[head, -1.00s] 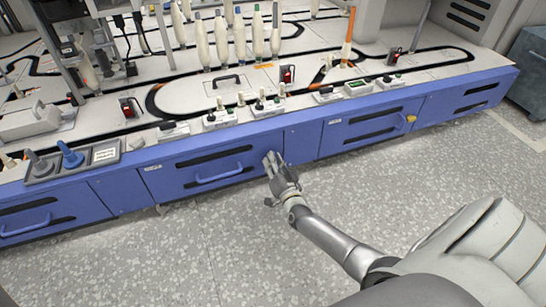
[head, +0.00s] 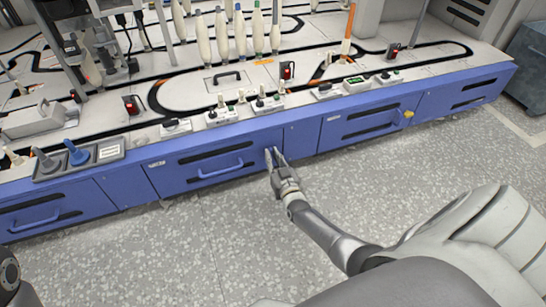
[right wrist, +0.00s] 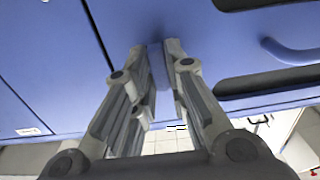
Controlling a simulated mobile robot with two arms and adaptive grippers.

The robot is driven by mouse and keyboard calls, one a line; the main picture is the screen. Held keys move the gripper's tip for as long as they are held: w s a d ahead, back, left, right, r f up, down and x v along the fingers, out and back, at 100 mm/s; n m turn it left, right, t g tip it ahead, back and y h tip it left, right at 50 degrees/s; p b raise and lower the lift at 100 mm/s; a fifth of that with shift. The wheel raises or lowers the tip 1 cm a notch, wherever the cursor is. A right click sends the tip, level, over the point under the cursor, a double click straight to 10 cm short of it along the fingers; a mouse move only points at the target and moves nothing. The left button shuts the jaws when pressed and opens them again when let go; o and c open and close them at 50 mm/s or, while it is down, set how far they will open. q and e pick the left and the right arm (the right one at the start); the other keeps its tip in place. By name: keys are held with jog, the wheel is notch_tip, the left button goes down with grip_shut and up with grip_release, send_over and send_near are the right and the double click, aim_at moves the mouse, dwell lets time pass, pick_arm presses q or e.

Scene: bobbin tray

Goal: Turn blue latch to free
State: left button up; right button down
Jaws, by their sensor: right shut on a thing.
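The blue latch (right wrist: 156,66) is a small blue piece on the blue cabinet front, seen between the fingertips in the right wrist view. My right gripper (right wrist: 155,48) is shut on it, one finger on each side. In the head view my right gripper (head: 274,152) reaches the cabinet front just right of a drawer with a blue handle (head: 220,169). The latch is too small and too covered there to tell its angle. My left gripper is not in view.
The drawer handle also shows at the right of the right wrist view (right wrist: 290,52). A yellow latch (head: 408,114) sits on the drawer front farther right. Bobbins, switches and a track fill the white tabletop (head: 190,95) above. The speckled floor in front is clear.

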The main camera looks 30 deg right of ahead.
dwell(0.4)
jog(key=c, duration=1.4)
grip_release()
jog(key=shift+c, duration=0.2)
jog(key=v, duration=1.2)
